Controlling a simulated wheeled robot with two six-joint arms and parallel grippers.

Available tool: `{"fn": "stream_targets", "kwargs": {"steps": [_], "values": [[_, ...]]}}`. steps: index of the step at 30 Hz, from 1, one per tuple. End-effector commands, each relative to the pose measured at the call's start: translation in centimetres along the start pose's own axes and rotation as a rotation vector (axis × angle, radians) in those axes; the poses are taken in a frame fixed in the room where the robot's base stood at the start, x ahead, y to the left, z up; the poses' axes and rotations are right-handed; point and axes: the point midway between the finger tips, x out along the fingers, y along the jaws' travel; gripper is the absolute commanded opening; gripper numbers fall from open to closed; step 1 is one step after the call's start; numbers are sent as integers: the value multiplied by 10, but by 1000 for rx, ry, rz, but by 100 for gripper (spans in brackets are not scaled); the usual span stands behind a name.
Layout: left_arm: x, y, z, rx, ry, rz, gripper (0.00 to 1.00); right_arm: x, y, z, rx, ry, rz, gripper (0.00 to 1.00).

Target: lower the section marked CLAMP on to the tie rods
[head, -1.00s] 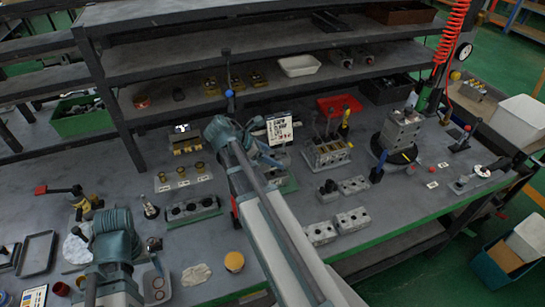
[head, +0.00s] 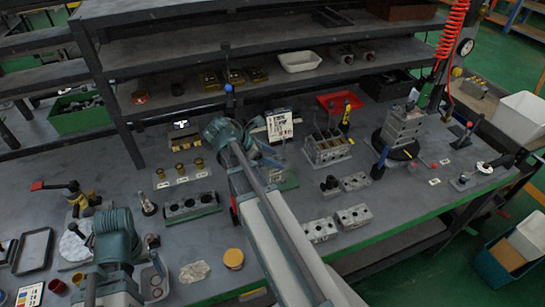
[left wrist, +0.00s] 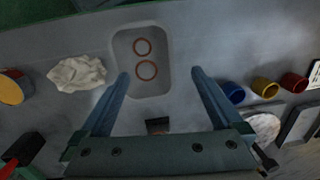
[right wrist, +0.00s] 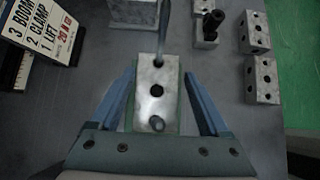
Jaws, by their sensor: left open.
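A pale metal block (right wrist: 144,100) with holes along its top lies between the fingers of my right gripper (right wrist: 160,74) in the right wrist view. The fingers are open, with a gap on each side of it. No CLAMP marking is readable on any block; a card (right wrist: 42,28) lists BOOM, CLAMP and LIFT. In the head view my right arm partly hides this spot. My left gripper (left wrist: 160,73) is open and empty above a small tray.
The small grey tray (left wrist: 122,52) holds two rings. Several loose blocks (head: 353,217) lie right of my right arm. A rack with upright rods (head: 328,150) stands behind them. A block stack (head: 403,125) on a round black base stands further right.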

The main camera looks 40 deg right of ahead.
Motion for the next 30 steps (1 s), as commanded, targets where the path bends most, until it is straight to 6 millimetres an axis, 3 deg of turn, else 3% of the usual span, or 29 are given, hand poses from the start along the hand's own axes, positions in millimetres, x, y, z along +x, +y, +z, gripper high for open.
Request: {"fn": "stream_targets", "kwargs": {"steps": [16,30], "values": [[-7,-1,0,0,0,0,100,-9,5,2,2,-1,9,100],[-75,-7,4,0,0,0,100,-102,5,4,-1,0,12,100]]}}
